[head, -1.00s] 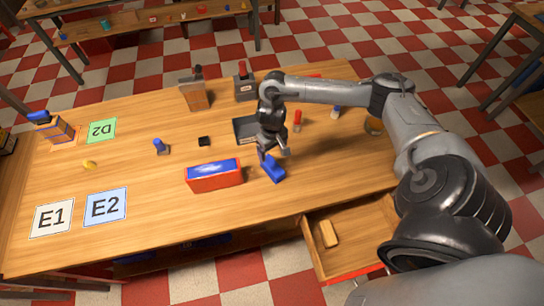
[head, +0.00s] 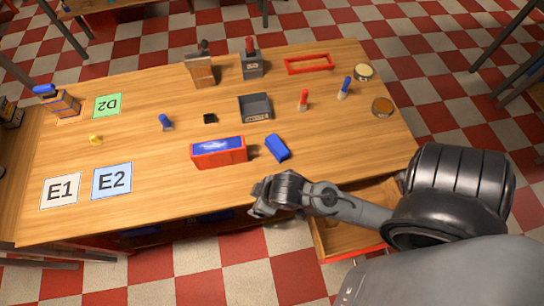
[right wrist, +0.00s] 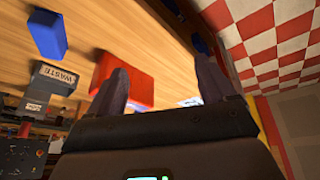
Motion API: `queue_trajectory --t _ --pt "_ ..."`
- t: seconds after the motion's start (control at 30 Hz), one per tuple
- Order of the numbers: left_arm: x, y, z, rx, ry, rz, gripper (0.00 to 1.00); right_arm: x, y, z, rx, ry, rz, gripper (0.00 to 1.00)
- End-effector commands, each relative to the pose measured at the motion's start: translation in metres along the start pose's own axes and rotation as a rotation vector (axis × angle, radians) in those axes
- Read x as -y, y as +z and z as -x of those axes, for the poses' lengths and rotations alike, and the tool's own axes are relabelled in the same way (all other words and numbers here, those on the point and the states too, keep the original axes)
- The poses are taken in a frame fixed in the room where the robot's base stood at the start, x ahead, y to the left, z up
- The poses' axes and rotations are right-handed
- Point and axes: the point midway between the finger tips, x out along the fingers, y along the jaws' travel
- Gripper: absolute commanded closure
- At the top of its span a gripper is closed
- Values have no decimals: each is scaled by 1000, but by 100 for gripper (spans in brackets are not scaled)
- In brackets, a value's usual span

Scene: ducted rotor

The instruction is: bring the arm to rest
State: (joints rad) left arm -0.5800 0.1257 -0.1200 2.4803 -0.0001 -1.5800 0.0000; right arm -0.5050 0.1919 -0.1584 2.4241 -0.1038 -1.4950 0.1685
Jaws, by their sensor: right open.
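My right gripper (head: 262,205) is over the front edge of the wooden table (head: 330,150), just left of the open drawer. In the right wrist view my right gripper (right wrist: 160,92) has its two fingers apart with nothing between them. A red box with a blue top (head: 218,152) stands on the table beyond the gripper; its red side (right wrist: 130,75) shows behind the fingers in the wrist view. A blue block (head: 277,148) lies to the right of the box, apart from the gripper. My left gripper is not in view.
An open drawer (head: 330,245) juts from the table's front, partly hidden by my arm. A grey tray (head: 254,107), a red frame (head: 309,64), a red peg (head: 303,99) and a blue peg (head: 345,87) stand farther back. Cards E1 (head: 60,191) and E2 (head: 111,181) lie left.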

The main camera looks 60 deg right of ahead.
Motion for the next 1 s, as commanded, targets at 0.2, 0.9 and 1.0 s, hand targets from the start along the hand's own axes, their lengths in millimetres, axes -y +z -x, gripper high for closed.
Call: queue_trajectory --t 0.2,0.9,1.0 --pt "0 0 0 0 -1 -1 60 -6 30 14 89 -17 -20 17" --pt "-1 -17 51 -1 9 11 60 -9 10 64 93 -18 -16 17" --pt "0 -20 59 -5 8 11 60 -9 7 71 92 -18 -16 17"
